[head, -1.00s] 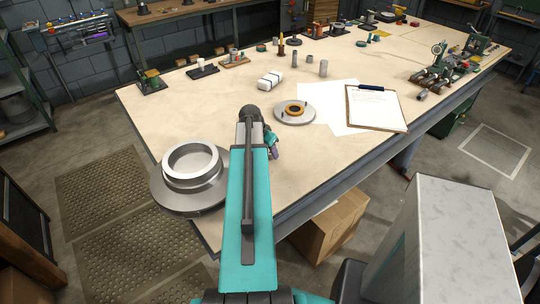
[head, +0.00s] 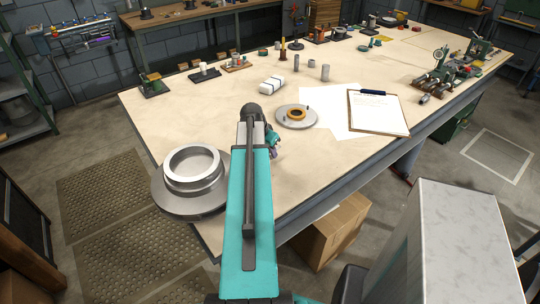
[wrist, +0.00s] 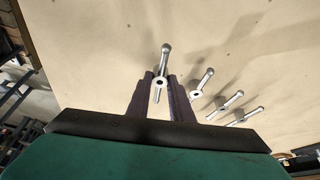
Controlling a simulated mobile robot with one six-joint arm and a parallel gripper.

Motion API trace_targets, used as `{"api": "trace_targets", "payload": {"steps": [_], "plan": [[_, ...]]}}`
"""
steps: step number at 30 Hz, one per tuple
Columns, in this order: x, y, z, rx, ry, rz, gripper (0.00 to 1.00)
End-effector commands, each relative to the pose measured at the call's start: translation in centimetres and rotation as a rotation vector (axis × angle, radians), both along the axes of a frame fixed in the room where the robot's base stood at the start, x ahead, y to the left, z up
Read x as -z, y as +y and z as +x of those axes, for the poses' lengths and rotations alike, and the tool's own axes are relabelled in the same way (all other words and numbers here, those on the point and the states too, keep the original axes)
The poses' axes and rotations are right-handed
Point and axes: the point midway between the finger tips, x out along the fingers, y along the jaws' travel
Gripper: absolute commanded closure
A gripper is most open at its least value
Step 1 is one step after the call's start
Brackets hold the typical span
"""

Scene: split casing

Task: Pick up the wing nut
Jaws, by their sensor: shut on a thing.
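A silver wing nut (wrist: 165,54) with a round hole in its middle sits between the two dark fingers of my gripper (wrist: 160,77) in the wrist view. The gripper is shut on it, one wing pointing away past the fingertips and the other back between the fingers. I cannot tell how far it is above the table. More wing nuts lie to the right in a slanting row: a near one (wrist: 203,82), a middle one (wrist: 231,102) and a far one (wrist: 246,116). In the head view my arm hides the wing nuts and most of the gripper.
A large grey flanged casing part (head: 190,208) is left of my arm. A round plate (head: 312,119) with a brass-coloured ring (head: 298,114) lies ahead, near papers and a clipboard (head: 376,115). A white wrapped block (head: 272,85) lies behind.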

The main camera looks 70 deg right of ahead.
Motion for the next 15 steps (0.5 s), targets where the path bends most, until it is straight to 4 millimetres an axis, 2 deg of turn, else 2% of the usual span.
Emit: {"api": "trace_targets", "payload": {"steps": [15], "plan": [[-6.0,-0.1,0.0,0.001,-0.001,-0.001,1.00]]}}
